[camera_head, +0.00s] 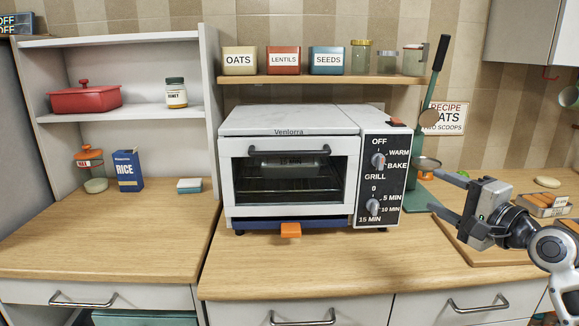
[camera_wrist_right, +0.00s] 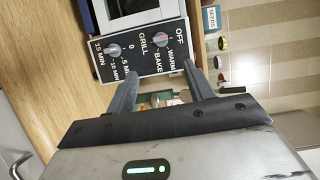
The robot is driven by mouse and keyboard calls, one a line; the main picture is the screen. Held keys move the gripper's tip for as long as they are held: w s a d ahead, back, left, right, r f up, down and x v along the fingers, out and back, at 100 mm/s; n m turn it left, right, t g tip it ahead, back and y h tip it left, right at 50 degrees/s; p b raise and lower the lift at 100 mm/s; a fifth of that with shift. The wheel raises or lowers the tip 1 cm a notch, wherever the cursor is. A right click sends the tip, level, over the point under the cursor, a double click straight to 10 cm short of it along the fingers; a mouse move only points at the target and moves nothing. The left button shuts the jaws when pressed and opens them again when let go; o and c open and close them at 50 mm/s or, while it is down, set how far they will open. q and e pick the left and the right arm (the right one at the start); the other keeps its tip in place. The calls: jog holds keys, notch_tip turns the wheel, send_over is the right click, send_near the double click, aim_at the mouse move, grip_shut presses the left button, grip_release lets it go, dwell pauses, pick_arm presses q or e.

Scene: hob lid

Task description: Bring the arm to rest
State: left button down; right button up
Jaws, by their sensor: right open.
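My right gripper (camera_head: 442,195) is at the right side of the head view, open and empty, with its two fingers spread toward the toaster oven. In the right wrist view its fingers (camera_wrist_right: 160,85) show apart, pointing toward the oven's control panel (camera_wrist_right: 145,40). The white toaster oven (camera_head: 240,150) stands on the wooden counter with its glass door closed. Two knobs sit on its black panel (camera_head: 380,185). A dark tin shows behind the glass. My left gripper is in neither view.
A wooden board (camera_head: 470,250) lies under my right gripper, with a package (camera_head: 545,205) at the far right. A green stand with a ladle (camera_head: 432,90) is right of the oven. A shelf (camera_head: 330,80) holds labelled tins. The counter front (camera_head: 300,265) is clear.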

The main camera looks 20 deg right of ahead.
jog(key=s+a+f+n+g, duration=0.2)
jog(key=a+f+n, duration=0.15)
jog(key=f, duration=0.45)
jog(key=s+a+f+n+g+h, duration=0.15)
jog(key=a+f, duration=0.25)
jog(key=f, duration=0.4)
jog(key=s+a+f+n+g+y, duration=0.1)
jog(key=a+f+n, duration=0.2)
jog(key=f, duration=0.6)
jog(key=s+a+f+n+g, duration=0.3)
jog(key=s+a+f+n, duration=0.7)
jog(key=a, duration=0.7)
jog(key=s+f, duration=0.2)
jog(key=s, duration=0.2)
jog(key=shift+n, duration=0.3)
